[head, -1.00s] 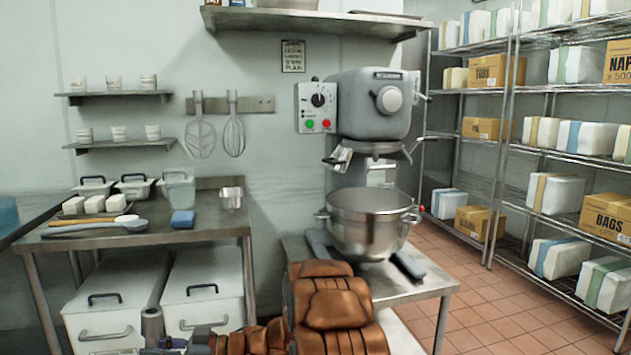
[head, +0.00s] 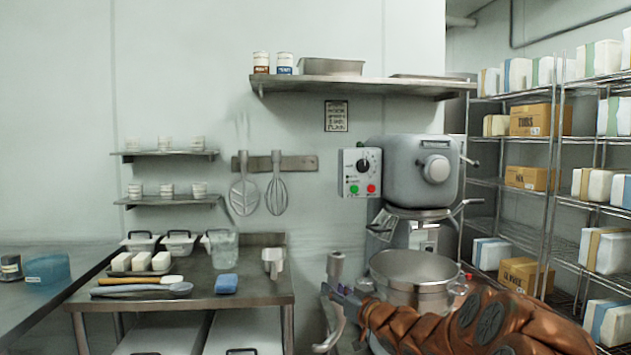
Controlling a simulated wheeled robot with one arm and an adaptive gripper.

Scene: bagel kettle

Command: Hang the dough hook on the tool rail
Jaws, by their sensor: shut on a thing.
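My gripper (head: 346,298) is in the lower middle of the head view, at the end of my brown-covered arm. It is shut on the grey metal dough hook (head: 336,265), which is held roughly upright with its thick shank up and a curved part below the jaws. The hook's lower end is near the bottom of the picture. The tool rail (head: 306,163) is on the wall, up and left of my gripper. A flat beater (head: 244,196) and a wire whisk (head: 276,192) hang on its left and middle; its right end looks bare.
The mixer (head: 412,175) with its steel bowl (head: 415,268) stands right of the rail, close to my arm. A steel table (head: 255,285) holds tubs, a metal cup (head: 273,260) and a blue sponge (head: 226,284). A wall shelf (head: 365,83) is above. The wall below the rail is clear.

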